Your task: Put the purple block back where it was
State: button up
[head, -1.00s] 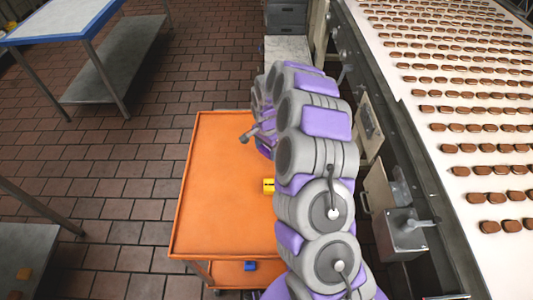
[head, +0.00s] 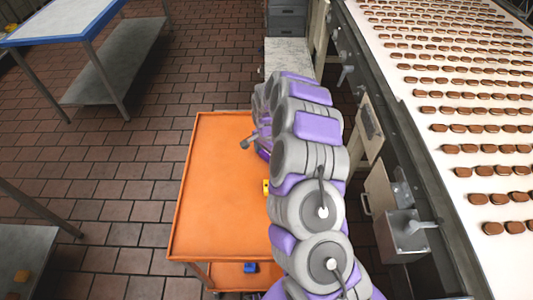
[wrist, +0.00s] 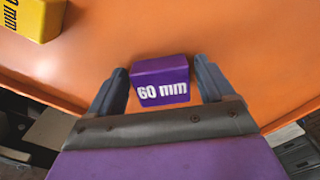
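The purple block (wrist: 162,82), marked "60 mm", shows in the wrist view against the orange tabletop. My gripper (wrist: 162,75) has its two dark fingers spread on either side of it. A narrow gap shows at the right finger and a thinner one at the left, so the gripper looks open around the block. The block seems to rest on the top, though contact is hard to tell. In the head view my arm hides the block and the fingertips, over the right side of the orange cart (head: 215,190).
A yellow block (wrist: 35,15) lies on the cart top and shows partly in the head view (head: 266,187) beside my arm. A blue block (head: 250,268) is on the cart's lower shelf. A conveyor (head: 470,130) with brown biscuits runs along the right. The cart's left half is clear.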

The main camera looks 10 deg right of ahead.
aim_at(267, 154)
jog(key=shift+o, duration=0.7)
jog(key=shift+r, duration=0.1)
notch_tip(267, 154, up, 12)
jog(key=f+p, duration=0.1)
jog(key=p, duration=0.1)
jog(key=s+a+r+n, duration=0.2)
jog(key=s+r+n, duration=0.1)
jog(key=s+r, duration=0.5)
jog(key=s+d+r+n, duration=0.1)
jog(key=s+r+n, duration=0.1)
jog(key=s, duration=1)
jog(key=s+d+r+n+g, duration=0.1)
jog(key=s+r+n, duration=0.2)
jog(key=s, duration=0.8)
jog(key=s+r+n, duration=0.3)
jog(key=s+r, duration=0.2)
jog(key=s, duration=0.7)
jog(key=shift+s+d+g, duration=0.3)
jog(key=shift+d+g, duration=0.1)
